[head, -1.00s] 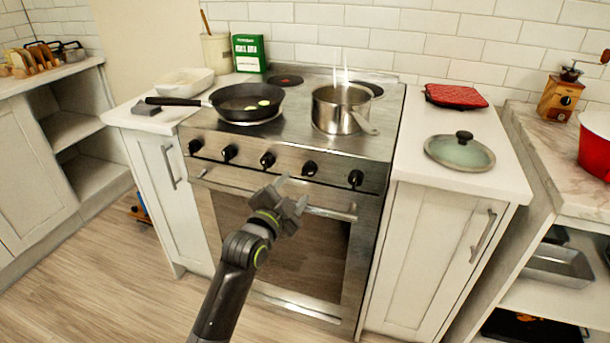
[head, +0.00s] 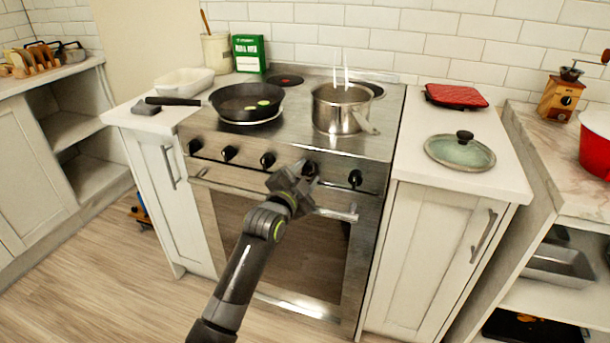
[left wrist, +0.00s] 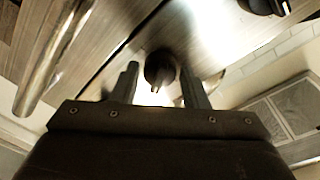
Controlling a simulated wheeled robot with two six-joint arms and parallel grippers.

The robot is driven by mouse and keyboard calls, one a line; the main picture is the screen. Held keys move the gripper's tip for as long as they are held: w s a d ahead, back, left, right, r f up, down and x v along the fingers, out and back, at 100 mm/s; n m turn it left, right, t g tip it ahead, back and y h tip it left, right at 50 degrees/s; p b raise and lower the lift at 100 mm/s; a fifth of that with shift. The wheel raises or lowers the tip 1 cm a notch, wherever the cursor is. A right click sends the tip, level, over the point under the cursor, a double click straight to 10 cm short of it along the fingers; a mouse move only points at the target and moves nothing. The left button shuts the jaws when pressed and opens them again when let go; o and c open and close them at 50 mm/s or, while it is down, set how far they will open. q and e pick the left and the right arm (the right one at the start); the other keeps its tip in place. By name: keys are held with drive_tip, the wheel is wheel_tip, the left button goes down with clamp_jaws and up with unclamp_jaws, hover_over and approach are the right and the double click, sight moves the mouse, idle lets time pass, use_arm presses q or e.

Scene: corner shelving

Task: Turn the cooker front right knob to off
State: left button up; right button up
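The cooker (head: 370,150) has a row of black knobs on its steel front panel. My left gripper (head: 302,172) is at the panel, over the second knob from the right (head: 311,167), which it partly hides. In the left wrist view a knob (left wrist: 160,68) sits between the tips of my two open fingers (left wrist: 158,85); whether they touch it I cannot tell. The rightmost knob (head: 355,178) is clear, to the right of the gripper. Which burner each knob serves is not readable. My right gripper is out of view.
The oven handle (head: 335,214) runs just below the knobs, close to my left gripper; it also shows in the left wrist view (left wrist: 50,55). A steel pot (head: 340,110) and a frying pan (head: 245,104) stand on the hob. A glass lid (head: 460,153) lies on the right counter.

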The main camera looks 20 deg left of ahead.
use_arm(q)
drive_tip(key=c, duration=0.6)
drive_tip(key=shift+n+p, duration=0.55)
drive_tip(key=shift+n, duration=0.05)
drive_tip(key=n+p, duration=0.3)
drive_tip(key=n, duration=0.1)
drive_tip(key=n+t+p, duration=0.1)
drive_tip(key=n+p, duration=0.3)
drive_tip(key=n, duration=0.1)
drive_tip(key=shift+y, duration=0.3)
drive_tip(key=shift+d+f+n+p, duration=0.1)
drive_tip(key=shift+f+n+p, duration=0.05)
drive_tip(key=shift+n+p, duration=0.95)
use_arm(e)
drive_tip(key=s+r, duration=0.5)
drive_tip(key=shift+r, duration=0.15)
use_arm(q)
drive_tip(key=o, duration=1)
drive_tip(key=shift+c, duration=0.2)
